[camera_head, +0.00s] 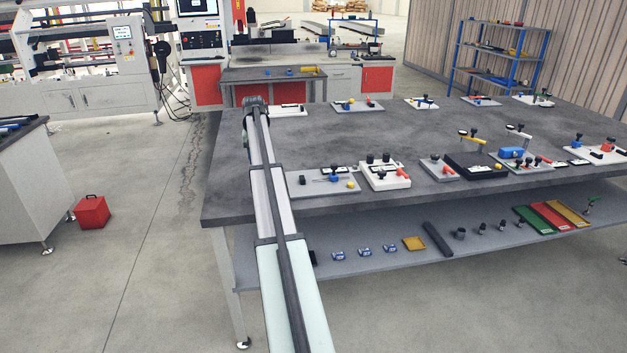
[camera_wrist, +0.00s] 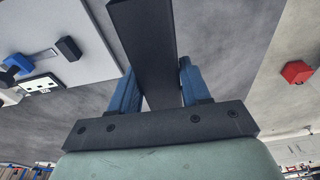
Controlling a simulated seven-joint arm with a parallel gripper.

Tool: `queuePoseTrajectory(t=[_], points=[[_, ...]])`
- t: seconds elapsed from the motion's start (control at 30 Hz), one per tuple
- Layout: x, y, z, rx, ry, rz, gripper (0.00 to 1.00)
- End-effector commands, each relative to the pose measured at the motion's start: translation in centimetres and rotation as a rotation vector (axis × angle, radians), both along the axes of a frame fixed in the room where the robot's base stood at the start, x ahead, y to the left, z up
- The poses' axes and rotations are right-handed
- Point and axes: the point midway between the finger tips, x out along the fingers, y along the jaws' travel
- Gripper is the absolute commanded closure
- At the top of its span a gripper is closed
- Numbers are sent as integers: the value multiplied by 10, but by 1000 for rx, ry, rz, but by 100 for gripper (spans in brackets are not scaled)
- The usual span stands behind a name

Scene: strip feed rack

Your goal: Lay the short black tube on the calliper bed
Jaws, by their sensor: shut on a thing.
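My gripper (camera_wrist: 156,85) shows in the wrist view with its blue fingers closed on both sides of a dark, straight, flat-faced piece, which I take to be the black tube (camera_wrist: 146,40). In the head view my arm reaches over that edge, and the fingers and held piece cannot be made out clearly. I cannot tell for sure which fixture is the calliper bed.
Several fixture boards stand on the bench, among them a grey board (camera_head: 331,190) with a black block and a white fixture (camera_head: 385,182). A dark bar (camera_head: 437,239) lies on the lower shelf. A red box (camera_head: 91,212) stands on the floor. The bench's left middle is clear.

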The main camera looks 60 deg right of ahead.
Motion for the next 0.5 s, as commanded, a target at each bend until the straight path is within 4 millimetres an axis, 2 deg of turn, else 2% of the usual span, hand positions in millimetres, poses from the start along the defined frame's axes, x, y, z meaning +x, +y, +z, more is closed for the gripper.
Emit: queuePoseTrajectory(t=[0.4,0.5], points=[[1,-1,1,-1,-1,31,98],[-9,9,-3,0,0,43,98]])
